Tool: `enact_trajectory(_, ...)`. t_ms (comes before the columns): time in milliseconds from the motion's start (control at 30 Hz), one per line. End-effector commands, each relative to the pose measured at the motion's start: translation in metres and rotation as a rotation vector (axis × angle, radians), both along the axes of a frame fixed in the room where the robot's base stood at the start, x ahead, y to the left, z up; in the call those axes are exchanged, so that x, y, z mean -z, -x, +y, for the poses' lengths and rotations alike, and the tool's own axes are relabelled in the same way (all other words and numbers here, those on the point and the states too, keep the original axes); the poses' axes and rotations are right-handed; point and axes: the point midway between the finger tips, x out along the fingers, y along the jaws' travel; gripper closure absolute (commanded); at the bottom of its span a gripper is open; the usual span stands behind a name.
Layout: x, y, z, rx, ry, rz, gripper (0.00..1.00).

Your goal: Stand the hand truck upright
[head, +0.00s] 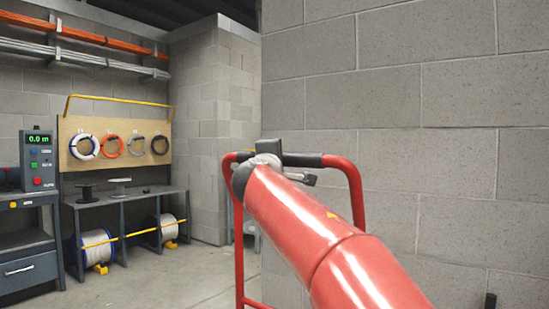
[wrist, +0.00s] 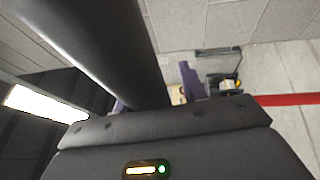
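The red hand truck (head: 239,262) stands in front of me by the block wall. Its left rail looks near vertical; its foot is out of view, so its exact tilt cannot be told. Its top bar carries black grips (head: 308,160). My red arm reaches from the lower right to this bar, and my gripper (head: 284,166) is at its middle-left. In the wrist view a thick black bar (wrist: 95,40), likely the handle grip, runs down between the two dark purple fingers of my gripper (wrist: 158,92). A small gap shows beside the right finger; whether the fingers touch the bar is hidden.
A block wall (head: 440,120) stands close behind and right of the hand truck. At the left are a bench (head: 125,197) with cable reels, a board (head: 117,132) with hanging coils, and a control box (head: 38,160). Clear floor (head: 175,275) lies left of the truck.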

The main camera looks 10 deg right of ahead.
Motion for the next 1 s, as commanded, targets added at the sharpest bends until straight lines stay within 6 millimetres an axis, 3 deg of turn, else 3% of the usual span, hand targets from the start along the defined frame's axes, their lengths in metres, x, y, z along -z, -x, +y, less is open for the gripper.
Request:
enact_trajectory(33, 0.008, -0.005, -0.006, 0.011, 0.0, 0.013, 0.51)
enact_trajectory(367, 0.007, -0.002, -0.004, 0.009, 0.002, 0.011, 0.5)
enact_trajectory(800, 0.01, 0.065, 0.021, 0.001, 0.002, 0.0, 0.5)
enact_trajectory(1000, 0.01, 0.077, 0.025, 0.001, 0.002, -0.001, 0.5)
